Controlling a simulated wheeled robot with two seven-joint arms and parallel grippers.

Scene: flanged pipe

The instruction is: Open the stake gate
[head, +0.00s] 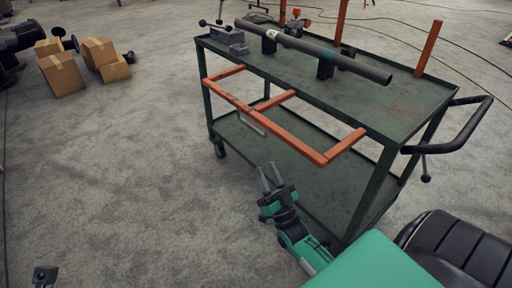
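The stake gate (270,126) is an orange frame of one long bar and three short crossbars on the near side of the green cart (386,118). It juts out from the cart's top edge toward me, its long bar away from the cart. A grey handle-like piece (252,123) sits under the long bar. My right gripper (267,171) is open and empty, below and in front of the gate, apart from it, fingers pointing up. My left gripper (45,274) shows only in part at the bottom left corner; its fingers are unclear.
A dark pipe (340,62) lies on black supports on the cart top, with a grey vise-like clamp (228,38) at its left. Orange stakes (429,48) stand along the far edge. A black push handle (465,130) juts out right. Cardboard boxes (62,75) stand far left. Floor left is clear.

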